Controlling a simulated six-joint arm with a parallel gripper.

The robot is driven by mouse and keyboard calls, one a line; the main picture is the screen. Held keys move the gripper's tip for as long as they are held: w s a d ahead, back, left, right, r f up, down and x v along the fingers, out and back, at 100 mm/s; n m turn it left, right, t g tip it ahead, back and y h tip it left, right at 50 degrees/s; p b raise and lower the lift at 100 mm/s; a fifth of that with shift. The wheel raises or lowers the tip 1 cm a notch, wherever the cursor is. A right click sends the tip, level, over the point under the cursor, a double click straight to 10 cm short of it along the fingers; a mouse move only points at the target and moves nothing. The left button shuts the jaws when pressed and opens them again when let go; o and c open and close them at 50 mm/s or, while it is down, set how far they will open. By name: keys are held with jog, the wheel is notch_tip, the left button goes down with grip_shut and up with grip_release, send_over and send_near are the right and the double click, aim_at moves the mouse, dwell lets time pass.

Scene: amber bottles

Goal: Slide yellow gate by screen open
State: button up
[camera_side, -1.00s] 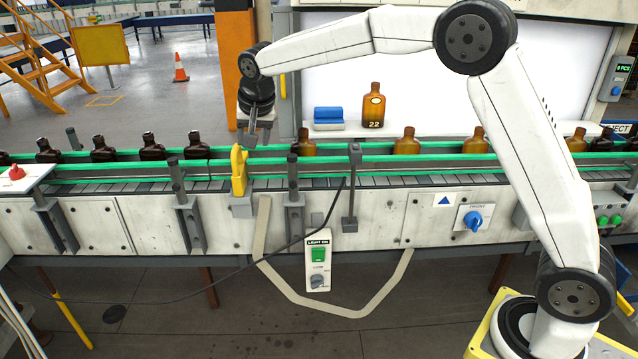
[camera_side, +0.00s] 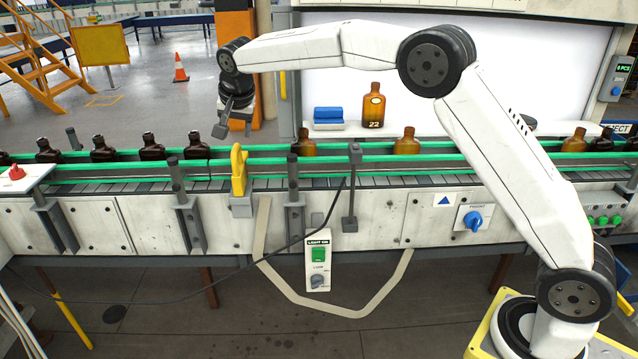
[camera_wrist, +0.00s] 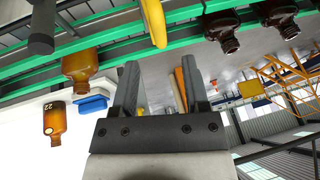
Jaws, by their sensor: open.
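The yellow gate (camera_side: 238,170) stands upright at the conveyor's near rail, left of the middle in the side view. In the wrist view the yellow gate (camera_wrist: 153,22) shows at the top centre, beyond the fingertips. My gripper (camera_side: 233,131) is above and behind the belt, just left of the gate and apart from it. In the wrist view my gripper (camera_wrist: 161,75) has its two dark fingers spread with nothing between them. The white lit screen (camera_side: 460,70) stands behind the belt to the right.
Dark bottles (camera_side: 152,146) stand on the conveyor left of the gate. Amber bottles (camera_side: 406,141) stand to its right. A black post (camera_side: 352,185) and green rails (camera_side: 450,158) line the belt.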

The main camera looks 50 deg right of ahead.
aim_at(235, 147)
jog(key=shift+x, duration=2.75)
grip_shut()
